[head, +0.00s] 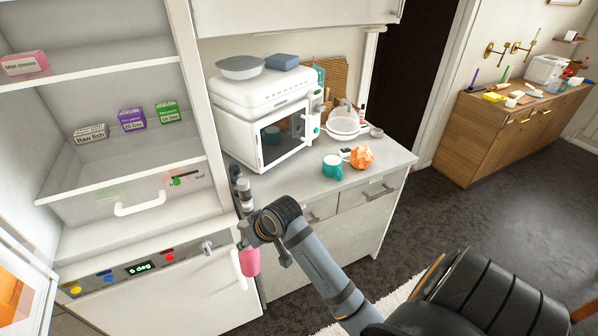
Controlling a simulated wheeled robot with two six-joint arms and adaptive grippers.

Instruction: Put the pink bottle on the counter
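The pink bottle (250,262) is upright in front of the gap between the fridge and the counter cabinet, below the counter top in the picture. My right gripper (246,236) is at its top end and appears shut on it; the fingers are small and partly hidden. The arm reaches in from the lower right. The counter (285,195) is pale grey, with a bare strip along its front edge. My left gripper is not in view.
On the counter stand a white microwave (257,130), a teal mug (332,167), an orange crumpled-looking object (361,158) and a white bowl (343,124). The open fridge (120,165) is at left. A black padded thing (490,290) fills the lower right.

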